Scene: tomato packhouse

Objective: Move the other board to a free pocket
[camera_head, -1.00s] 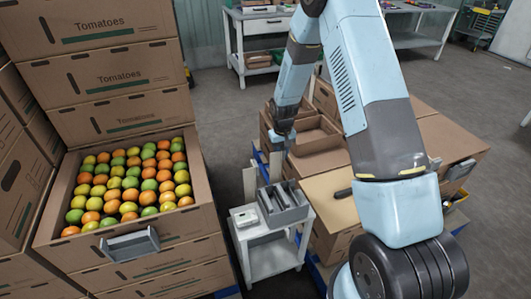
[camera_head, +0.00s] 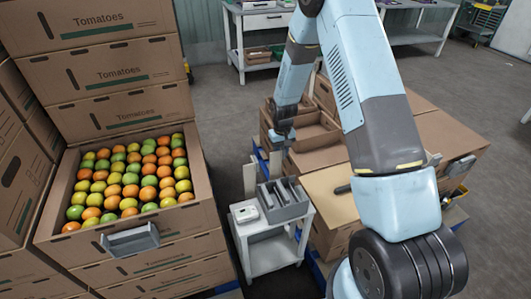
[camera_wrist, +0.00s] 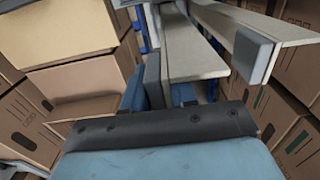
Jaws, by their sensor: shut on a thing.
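A grey rack (camera_head: 283,205) with narrow upright pockets stands on a small white table in the head view. Thin edges show in it, but I cannot tell which pockets are filled. My gripper (camera_head: 275,166) hangs above and behind the rack, partly hidden by its own arm.
The white table (camera_head: 270,252) stands in a narrow gap between stacked cardboard boxes. A white device (camera_head: 246,213) sits beside the rack. A box of tomatoes (camera_head: 205,190) is at left. More cardboard boxes (camera_head: 320,158) stand close at right. Open floor lies behind.

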